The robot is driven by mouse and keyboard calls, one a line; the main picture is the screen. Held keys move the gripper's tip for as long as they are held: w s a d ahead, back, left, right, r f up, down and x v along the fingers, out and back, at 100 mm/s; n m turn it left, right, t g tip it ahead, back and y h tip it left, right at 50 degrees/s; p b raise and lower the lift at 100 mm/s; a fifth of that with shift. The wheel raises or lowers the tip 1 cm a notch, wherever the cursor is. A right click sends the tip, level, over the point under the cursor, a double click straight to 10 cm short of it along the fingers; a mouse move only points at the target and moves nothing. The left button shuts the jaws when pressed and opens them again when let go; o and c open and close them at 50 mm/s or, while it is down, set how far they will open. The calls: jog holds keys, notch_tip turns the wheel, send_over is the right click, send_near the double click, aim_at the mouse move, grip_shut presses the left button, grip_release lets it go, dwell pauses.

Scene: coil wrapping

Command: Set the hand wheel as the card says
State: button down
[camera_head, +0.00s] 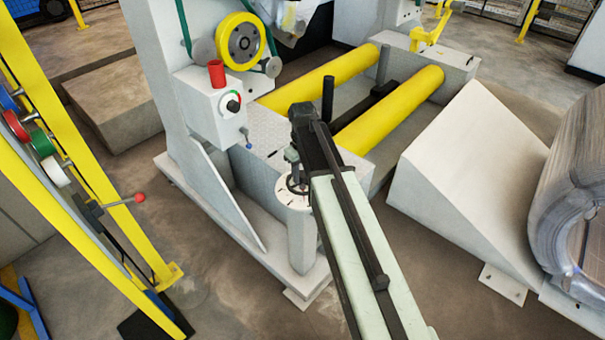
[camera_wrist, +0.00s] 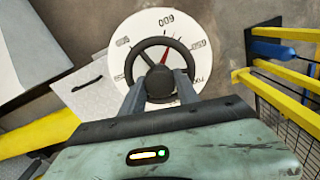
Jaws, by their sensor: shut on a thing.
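The hand wheel (camera_wrist: 148,47) is dark, with a round rim and spokes, and sits over a white round dial (camera_wrist: 122,55) with printed marks. One mark at the dial's top edge looks like 600, upside down in the wrist view. A red pointer on the dial points up and slightly right there. In the head view the hand wheel (camera_head: 297,183) and dial (camera_head: 284,197) top a grey post, partly hidden by my arm. I see no card that I can read.
The post stands beside a grey machine with yellow rollers (camera_head: 392,108). A control box (camera_head: 213,105) with a red cylinder and black knob is left of my arm. A yellow frame (camera_head: 100,170) stands at left; a grey ramp (camera_head: 475,160) lies at right.

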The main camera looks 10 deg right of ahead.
aim_at(303, 173)
jog(key=m, duration=0.7)
jog(key=shift+w+d, duration=0.1)
dwell(0.5)
jog(key=c, duration=0.9)
grip_release()
notch_tip(303, 173, up, 8)
jog(key=p, duration=0.7)
jog(key=shift+f+p, duration=0.1)
jog(key=shift+p, duration=0.3)
